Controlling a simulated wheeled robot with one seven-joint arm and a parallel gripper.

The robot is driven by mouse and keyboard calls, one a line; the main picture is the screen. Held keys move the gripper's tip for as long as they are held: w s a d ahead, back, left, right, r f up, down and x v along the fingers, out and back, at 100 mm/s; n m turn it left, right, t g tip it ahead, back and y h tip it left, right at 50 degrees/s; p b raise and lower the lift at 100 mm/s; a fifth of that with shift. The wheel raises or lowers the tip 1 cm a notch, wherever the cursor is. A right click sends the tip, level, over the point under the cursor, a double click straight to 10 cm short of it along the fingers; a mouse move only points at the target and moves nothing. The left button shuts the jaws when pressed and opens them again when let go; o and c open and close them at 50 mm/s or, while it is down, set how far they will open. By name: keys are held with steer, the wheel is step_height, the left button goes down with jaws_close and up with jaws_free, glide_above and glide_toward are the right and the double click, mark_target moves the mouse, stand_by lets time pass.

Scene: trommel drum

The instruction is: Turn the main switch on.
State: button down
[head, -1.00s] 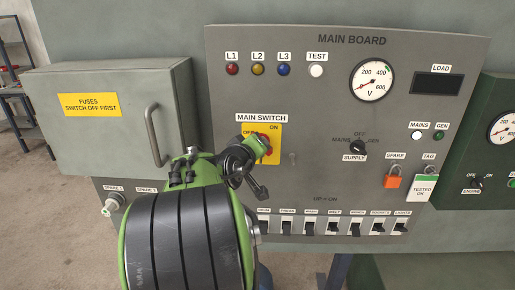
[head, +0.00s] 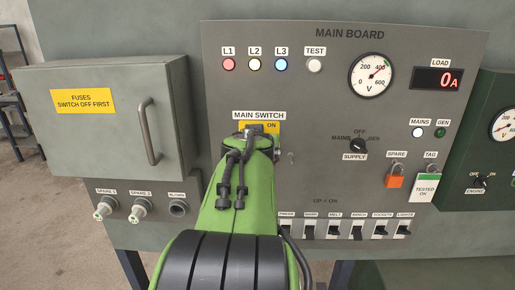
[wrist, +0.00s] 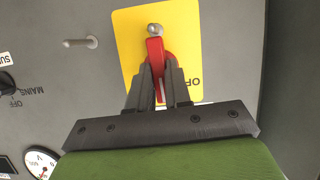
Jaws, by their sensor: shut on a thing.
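The main switch is a red handle (wrist: 156,66) on a yellow plate (wrist: 188,48), seen close up in the wrist view. In the head view only the top of the yellow plate (head: 273,127) shows, with "ON" at its right, below the label "MAIN SWITCH" (head: 258,115). My gripper (wrist: 160,85) is shut on the red handle, one finger on each side of it. The handle lies in line with my fingers. In the head view my arm hides the handle. The L1 (head: 229,65), L2 (head: 255,65) and L3 (head: 281,65) lamps are lit. The load display (head: 437,79) reads 0 A.
The closed fuse box (head: 60,140) with its handle (head: 149,131) stands out at the left. A bare peg (wrist: 80,43) stands beside the plate.

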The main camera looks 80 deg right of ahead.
stand_by(0.5)
steer(key=c, duration=1.3)
jaws_free()
steer(key=shift+c, duration=0.2)
